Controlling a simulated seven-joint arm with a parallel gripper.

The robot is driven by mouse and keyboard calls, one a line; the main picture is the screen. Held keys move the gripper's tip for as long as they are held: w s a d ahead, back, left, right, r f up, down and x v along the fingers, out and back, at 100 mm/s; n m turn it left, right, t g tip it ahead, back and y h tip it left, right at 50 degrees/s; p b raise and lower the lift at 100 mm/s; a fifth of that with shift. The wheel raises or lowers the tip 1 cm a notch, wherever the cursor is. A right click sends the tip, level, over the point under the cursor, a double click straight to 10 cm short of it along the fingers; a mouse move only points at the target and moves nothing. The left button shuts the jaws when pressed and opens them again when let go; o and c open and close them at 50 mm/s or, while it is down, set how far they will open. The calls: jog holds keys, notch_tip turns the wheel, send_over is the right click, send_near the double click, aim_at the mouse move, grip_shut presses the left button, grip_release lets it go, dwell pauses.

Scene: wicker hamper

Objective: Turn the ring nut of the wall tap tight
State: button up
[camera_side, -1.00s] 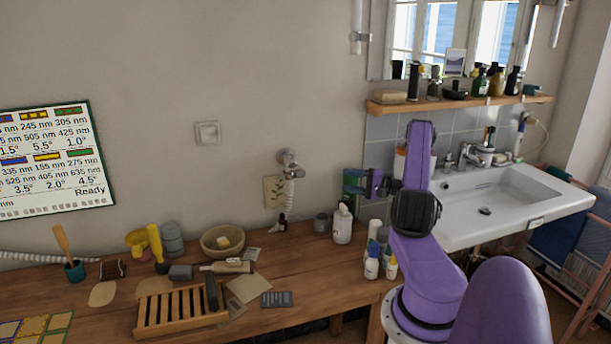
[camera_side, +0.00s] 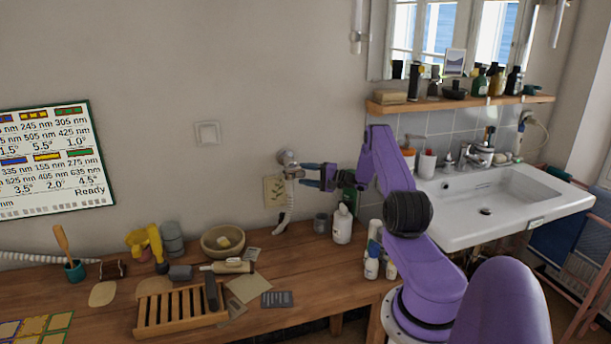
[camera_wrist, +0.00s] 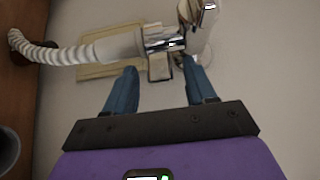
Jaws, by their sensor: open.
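The wall tap (camera_side: 288,157) is a chrome fitting on the wall above the bench. A pale ribbed hose (camera_side: 288,205) hangs below it. In the wrist view the chrome tap body (camera_wrist: 197,22) is at the top, and the hose (camera_wrist: 75,53) runs off to the left. The ring nut (camera_wrist: 162,43) seems to be the shiny collar between them, with a small block (camera_wrist: 160,67) sticking out towards me. My gripper (camera_side: 302,174) is open, its blue fingers pointing at the tap. In the wrist view the fingertips (camera_wrist: 160,76) lie either side of the block, apart from it.
A beige card (camera_wrist: 110,60) is on the wall behind the hose. A white bottle (camera_side: 342,224) and a grey cup (camera_side: 320,222) stand on the bench below my gripper. The sink (camera_side: 490,200) and a shelf (camera_side: 460,104) are to the right.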

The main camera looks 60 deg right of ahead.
jog(key=shift+w, duration=0.3)
grip_shut()
jog(key=shift+w+d+n+g+y, duration=0.25)
jog(key=shift+n+y, duration=0.4)
jog(key=shift+y, duration=0.3)
jog(key=shift+w+d+n+g+y, duration=0.25)
jog(key=shift+n+y, duration=0.4)
jog(key=shift+y, duration=0.6)
